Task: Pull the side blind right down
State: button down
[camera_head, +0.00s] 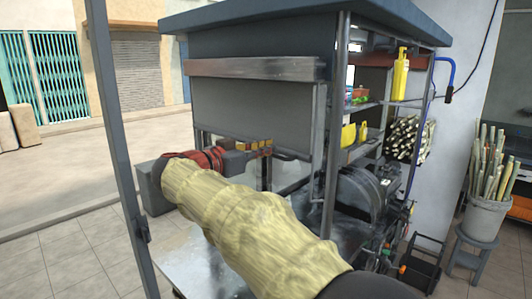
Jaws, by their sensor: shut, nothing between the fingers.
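The side blind (255,108) is a flat grey sheet. It hangs below a dark brown-grey bar (255,68) under the stall's roof. Its lower edge runs at about half the height of the stall's posts, with an open gap beneath it. My arm, in a pale yellow sleeve with a red wrist, reaches in from the lower right. My gripper (262,148) is at the blind's lower edge, near its middle, and overlaps it in the picture. The fingers look shut, with nothing seen between them. I cannot tell whether they touch the blind.
A grey post (123,150) stands close on the left. Stall posts (334,130) rise right of the blind. Shelves with a yellow bottle (401,74) and a dark press machine (365,195) are behind. A bucket of canes (487,212) stands right. Paved floor lies open at left.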

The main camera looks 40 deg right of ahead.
notch_tip(320, 180, down, 9)
jog(key=b, duration=0.8)
jog(key=shift+r, duration=0.1)
jog(key=a+r+p, duration=0.1)
jog(key=a+r, duration=0.3)
jog(key=a, duration=0.6)
jog(key=shift+s+a+r+p, duration=0.25)
jog(key=shift+s+a+p, duration=0.1)
jog(key=shift+s+p, duration=0.05)
